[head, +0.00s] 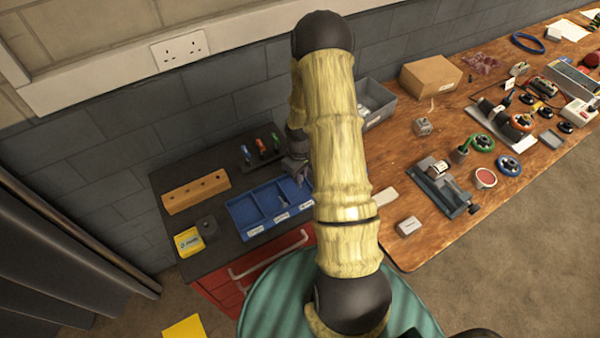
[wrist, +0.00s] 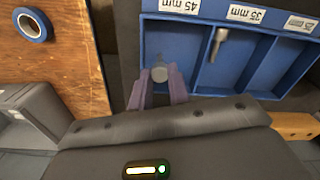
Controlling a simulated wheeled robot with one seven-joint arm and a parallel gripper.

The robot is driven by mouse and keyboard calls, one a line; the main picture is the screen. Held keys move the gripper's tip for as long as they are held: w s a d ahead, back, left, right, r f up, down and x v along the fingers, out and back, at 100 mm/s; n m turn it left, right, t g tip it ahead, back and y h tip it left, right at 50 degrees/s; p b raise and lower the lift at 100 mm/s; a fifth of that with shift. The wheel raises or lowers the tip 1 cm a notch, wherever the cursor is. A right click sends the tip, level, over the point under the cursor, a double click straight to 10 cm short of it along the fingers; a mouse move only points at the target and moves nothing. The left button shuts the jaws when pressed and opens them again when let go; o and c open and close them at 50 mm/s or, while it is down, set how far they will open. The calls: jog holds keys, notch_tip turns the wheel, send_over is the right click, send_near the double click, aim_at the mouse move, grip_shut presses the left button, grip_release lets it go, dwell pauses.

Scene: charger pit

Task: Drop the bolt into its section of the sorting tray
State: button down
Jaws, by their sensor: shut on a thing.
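The blue sorting tray (head: 236,222) lies on the dark cabinet top in the head view, partly hidden by my arm. My gripper (wrist: 159,86) is shut on a grey bolt (wrist: 159,74), seen end-on between the fingertips. The held bolt appears over the 45 mm section, near its outer wall; its height is hard to tell. Another bolt (wrist: 217,42) lies in the 35 mm section, by the divider. My gripper (head: 295,168) is at the tray's back right in the head view.
A wooden block with holes (head: 196,191), a yellow box (head: 188,242) and a rack of coloured-handled tools (head: 262,149) stand around the tray. A grey bin (head: 377,97) and a cluttered wooden bench (head: 400,165) lie to the right. A wall stands behind.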

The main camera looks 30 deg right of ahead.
jog(key=c, duration=1.3)
grip_release()
jog(key=shift+o, duration=0.2)
jog(key=shift+r, duration=0.15)
notch_tip(320, 180, up, 17)
jog(key=b, duration=0.2)
jog(key=shift+r, duration=0.1)
